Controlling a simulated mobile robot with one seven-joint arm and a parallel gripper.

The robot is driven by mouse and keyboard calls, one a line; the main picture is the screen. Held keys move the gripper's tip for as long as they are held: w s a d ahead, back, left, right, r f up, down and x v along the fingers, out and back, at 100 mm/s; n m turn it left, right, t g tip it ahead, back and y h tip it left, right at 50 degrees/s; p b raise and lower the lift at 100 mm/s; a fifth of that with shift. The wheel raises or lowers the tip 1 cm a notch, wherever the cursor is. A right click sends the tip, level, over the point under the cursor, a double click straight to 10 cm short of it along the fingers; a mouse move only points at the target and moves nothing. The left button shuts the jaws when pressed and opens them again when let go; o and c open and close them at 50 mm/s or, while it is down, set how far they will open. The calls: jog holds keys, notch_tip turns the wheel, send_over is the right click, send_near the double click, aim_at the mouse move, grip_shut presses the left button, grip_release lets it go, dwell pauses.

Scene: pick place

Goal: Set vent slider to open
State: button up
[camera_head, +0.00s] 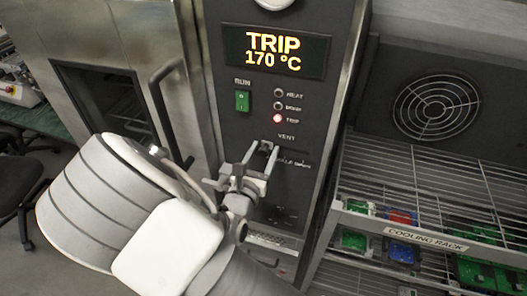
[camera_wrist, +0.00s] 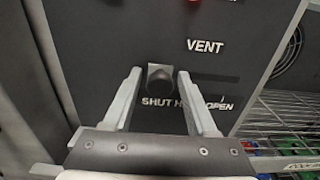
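The vent slider's dark square knob (camera_wrist: 159,76) shows in the wrist view on the dark control panel, directly above the word SHUT. The OPEN label (camera_wrist: 219,105) is to its right, and a word beginning with H between them is partly covered by my right finger. The VENT label (camera_wrist: 205,46) is above and to the right. My gripper (camera_head: 260,147) is open, its fingers pointing at the panel. In the wrist view one finger lies on each side of the knob, with visible gaps. In the head view the knob is hidden behind my gripper.
The display (camera_head: 274,52) reads TRIP 170 °C, and the red TRIP lamp (camera_head: 278,118) is lit. A green RUN switch (camera_head: 242,100) is above my gripper. An oven door handle (camera_head: 165,112) stands out at left. A wire cooling rack (camera_head: 415,238) with circuit boards is at right.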

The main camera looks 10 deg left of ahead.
grip_shut()
dwell(1.2)
